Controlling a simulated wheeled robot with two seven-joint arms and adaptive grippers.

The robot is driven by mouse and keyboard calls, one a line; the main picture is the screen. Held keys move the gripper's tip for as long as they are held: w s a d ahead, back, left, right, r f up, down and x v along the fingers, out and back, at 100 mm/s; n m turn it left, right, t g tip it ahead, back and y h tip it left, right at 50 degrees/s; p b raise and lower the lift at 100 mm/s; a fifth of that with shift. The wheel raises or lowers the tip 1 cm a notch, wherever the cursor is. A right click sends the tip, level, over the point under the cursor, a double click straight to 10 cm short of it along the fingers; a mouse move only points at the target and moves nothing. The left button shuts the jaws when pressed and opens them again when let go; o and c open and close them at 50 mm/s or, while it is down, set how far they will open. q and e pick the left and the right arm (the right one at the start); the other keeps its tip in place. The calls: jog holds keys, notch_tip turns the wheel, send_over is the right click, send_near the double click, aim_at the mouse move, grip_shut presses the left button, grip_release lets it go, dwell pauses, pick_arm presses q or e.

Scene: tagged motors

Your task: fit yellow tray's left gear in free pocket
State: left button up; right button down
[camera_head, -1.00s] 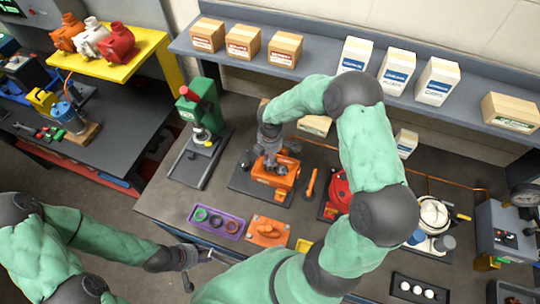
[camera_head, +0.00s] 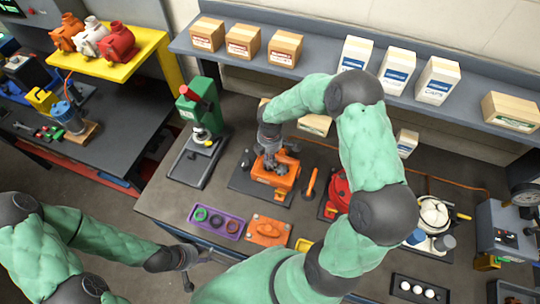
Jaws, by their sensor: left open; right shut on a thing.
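The orange motor housing (camera_head: 286,180) sits on a dark base plate on the bench. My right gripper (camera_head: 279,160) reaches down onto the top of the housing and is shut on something. Its fingers and wrist hide what it holds and the pockets, so I cannot tell how the held thing sits there. The yellow tray (camera_head: 304,245) lies in front of the housing, and only a small corner shows past my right arm. Whatever lies in it is hidden. My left gripper (camera_head: 199,268) is open and empty in front of the bench's front edge, well away from the housing.
A purple tray (camera_head: 232,235) with several rings and an orange plate (camera_head: 268,230) lie in front of the housing. An orange-handled tool (camera_head: 310,184) lies right of it. A green press (camera_head: 201,110) stands left. A red housing (camera_head: 339,187) is partly behind my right arm.

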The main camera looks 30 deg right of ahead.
jog(key=shift+f+b, duration=1.45)
jog(key=shift+f, duration=0.5)
jog(key=c, duration=1.2)
grip_release()
jog(key=shift+r, duration=0.15)
jog(key=shift+r+p, duration=2.25)
jog(key=shift+r, duration=0.7)
notch_tip(320, 180, up, 12)
